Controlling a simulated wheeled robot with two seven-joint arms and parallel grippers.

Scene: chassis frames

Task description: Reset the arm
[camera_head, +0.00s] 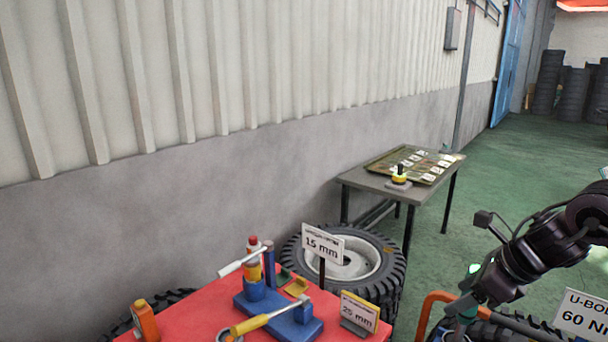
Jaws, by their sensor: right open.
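My right arm comes in from the right edge, dark and jointed, and slopes down to the left. My right gripper (458,312) is at its lower end, near the bottom of the view and to the right of the red table (205,310). It is open, and I see nothing held in it. Its fingertips are small and partly lost against the dark tyre and orange tube behind. My left gripper is not in view.
The red table holds a hammer (268,317), blue blocks, an orange bottle (145,320), a "15 mm" sign (322,243) and a "25 mm" sign (359,311). A grey table (372,181) bears a tray.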

